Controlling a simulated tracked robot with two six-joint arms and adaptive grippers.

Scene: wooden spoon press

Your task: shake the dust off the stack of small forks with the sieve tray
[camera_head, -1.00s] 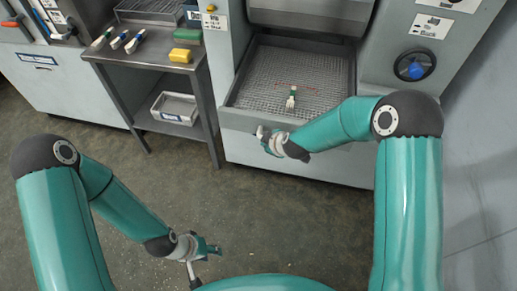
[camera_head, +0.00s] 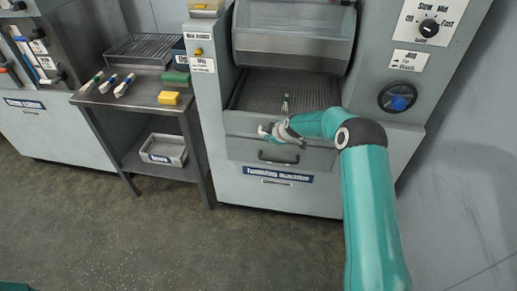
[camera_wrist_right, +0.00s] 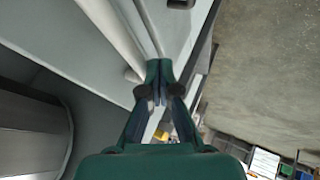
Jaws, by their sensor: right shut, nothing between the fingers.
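A grey mesh tray (camera_head: 262,90), likely the sieve tray, lies in the opening of the tumbling machine under a raised metal hood. A small pale and dark upright thing (camera_head: 285,104) stands at its front; I cannot tell whether it is the stack of small forks. My right gripper (camera_head: 268,131) is shut and empty, at the front of the machine just below the tray's front edge. The right wrist view shows its fingers together (camera_wrist_right: 160,70). My left gripper is out of view.
A metal side table (camera_head: 125,92) at the left holds a wire rack (camera_head: 147,48), several brushes (camera_head: 125,84), a yellow sponge (camera_head: 169,98) and a green block (camera_head: 176,77). A bin (camera_head: 163,149) sits on its lower shelf. The floor in front is clear.

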